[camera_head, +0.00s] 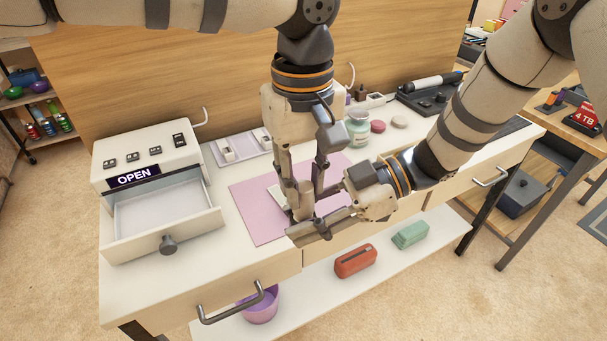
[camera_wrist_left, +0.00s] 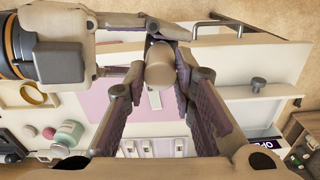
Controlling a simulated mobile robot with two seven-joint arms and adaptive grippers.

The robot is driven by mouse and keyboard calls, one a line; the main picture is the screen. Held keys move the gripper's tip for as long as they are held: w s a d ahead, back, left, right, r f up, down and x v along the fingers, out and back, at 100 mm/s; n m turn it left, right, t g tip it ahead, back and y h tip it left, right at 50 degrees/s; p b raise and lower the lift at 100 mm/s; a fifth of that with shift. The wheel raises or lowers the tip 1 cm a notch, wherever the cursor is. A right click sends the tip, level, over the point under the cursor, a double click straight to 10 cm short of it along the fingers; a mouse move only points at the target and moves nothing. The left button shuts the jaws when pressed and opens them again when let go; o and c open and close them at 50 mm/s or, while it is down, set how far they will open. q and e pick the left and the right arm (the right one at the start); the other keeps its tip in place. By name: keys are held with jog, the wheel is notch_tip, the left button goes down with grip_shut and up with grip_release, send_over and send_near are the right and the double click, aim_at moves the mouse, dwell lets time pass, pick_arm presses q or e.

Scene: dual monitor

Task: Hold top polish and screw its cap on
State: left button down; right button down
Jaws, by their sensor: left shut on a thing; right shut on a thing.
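My left gripper (camera_head: 305,203) points down over the pink mat (camera_head: 257,208) near the table's front edge. It is shut on a beige-grey cylindrical cap (camera_wrist_left: 160,66), seen end-on between its fingers in the left wrist view. My right gripper (camera_head: 318,226) reaches in from the right, just below and in front of the left one. In the left wrist view, the right gripper (camera_wrist_left: 152,27) is shut right beside the cap. The polish bottle it closes on is hidden by the fingers, so I cannot tell how cap and bottle meet.
A white box with an OPEN display (camera_head: 147,172) has its drawer (camera_head: 165,222) pulled out at the left. A pale green jar (camera_head: 358,128) and round pink lids (camera_head: 378,126) stand behind the grippers. A shelf below holds a red case (camera_head: 355,261).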

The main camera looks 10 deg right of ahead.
pick_arm(q)
jog(key=shift+f, duration=0.55)
jog(key=m, duration=0.5)
jog(key=shift+m, duration=0.4)
jog(key=m, duration=1.1)
jog(key=c, duration=1.3)
grip_release()
jog(key=shift+c, duration=0.2)
